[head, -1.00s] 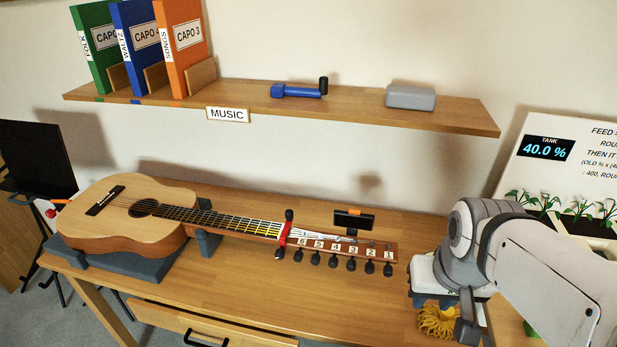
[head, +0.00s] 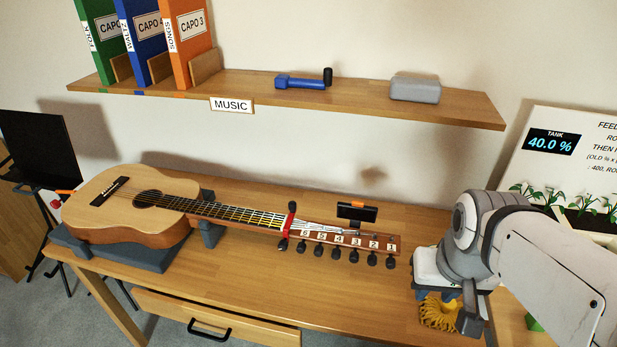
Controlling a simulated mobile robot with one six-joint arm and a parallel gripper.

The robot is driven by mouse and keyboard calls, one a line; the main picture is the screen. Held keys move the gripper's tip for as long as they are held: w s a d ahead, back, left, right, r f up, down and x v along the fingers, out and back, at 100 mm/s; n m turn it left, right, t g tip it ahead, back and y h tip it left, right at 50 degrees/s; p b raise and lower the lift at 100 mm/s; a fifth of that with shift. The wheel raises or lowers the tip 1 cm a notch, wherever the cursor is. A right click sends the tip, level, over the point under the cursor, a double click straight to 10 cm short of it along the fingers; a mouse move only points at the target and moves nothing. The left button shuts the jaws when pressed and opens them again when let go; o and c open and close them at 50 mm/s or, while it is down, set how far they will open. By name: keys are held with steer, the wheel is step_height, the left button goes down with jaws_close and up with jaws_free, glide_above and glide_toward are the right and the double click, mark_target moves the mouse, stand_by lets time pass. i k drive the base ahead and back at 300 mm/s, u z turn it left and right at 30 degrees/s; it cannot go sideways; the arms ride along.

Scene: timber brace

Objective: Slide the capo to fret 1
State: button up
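The acoustic guitar (head: 120,205) lies on its back on a dark grey stand, its neck pointing right. A red capo-like clamp (head: 286,228) with dark knobs sits across the neck at the headstock end of the fretboard (head: 240,214). Its exact fret is too small to tell. The headstock (head: 325,236) carries number labels and several black tuning pegs. My gripper (head: 470,312) hangs at the right end of the table, well to the right of the headstock and apart from the capo. Its fingers are mostly hidden by my arm, so its opening does not show.
A small dark device with an orange top (head: 357,211) stands behind the headstock. A white item (head: 430,268) and a yellow cloth (head: 439,314) are beside my gripper. A shelf (head: 290,99) with binders overhangs the back. The table front is clear.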

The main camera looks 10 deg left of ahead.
mark_target(292, 206)
steer(key=z, duration=0.05)
steer(key=k, duration=1.15)
steer(key=u, duration=0.8)
steer(key=i, duration=1.6)
steer(key=z, duration=0.3)
